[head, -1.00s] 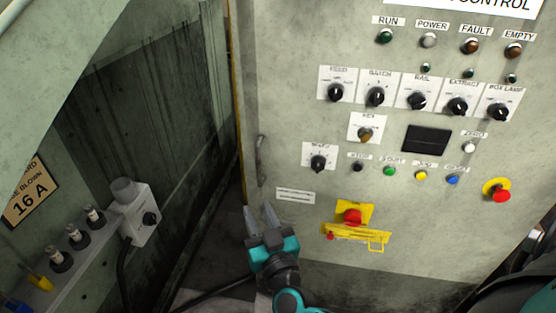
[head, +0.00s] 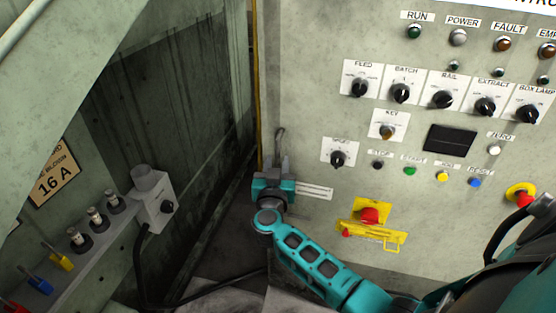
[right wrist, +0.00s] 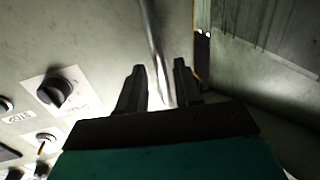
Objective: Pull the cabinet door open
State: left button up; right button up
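The cabinet door (head: 310,110) is a pale, stained metal panel full of controls. Its upright metal handle (head: 279,143) is near its left edge; the handle also shows in the right wrist view (right wrist: 152,40). My right gripper (head: 277,163) is at the handle's lower part. In the right wrist view its two fingers (right wrist: 160,82) stand apart, with the handle running down between them and gaps visible beside it. The handle's lower end is partly hidden by the gripper. Whether the door stands ajar I cannot tell. My left gripper is not in view.
Knobs and buttons, including a red-and-yellow switch (head: 369,215) and an emergency stop (head: 520,194), lie right of the handle. At left, a grey box (head: 155,200) and a ledge of fuses (head: 95,216) jut out. A dark cable (head: 140,265) hangs below the box.

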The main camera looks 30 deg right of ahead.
aim_at(278, 159)
jog(key=shift+x, duration=1.55)
grip_shut()
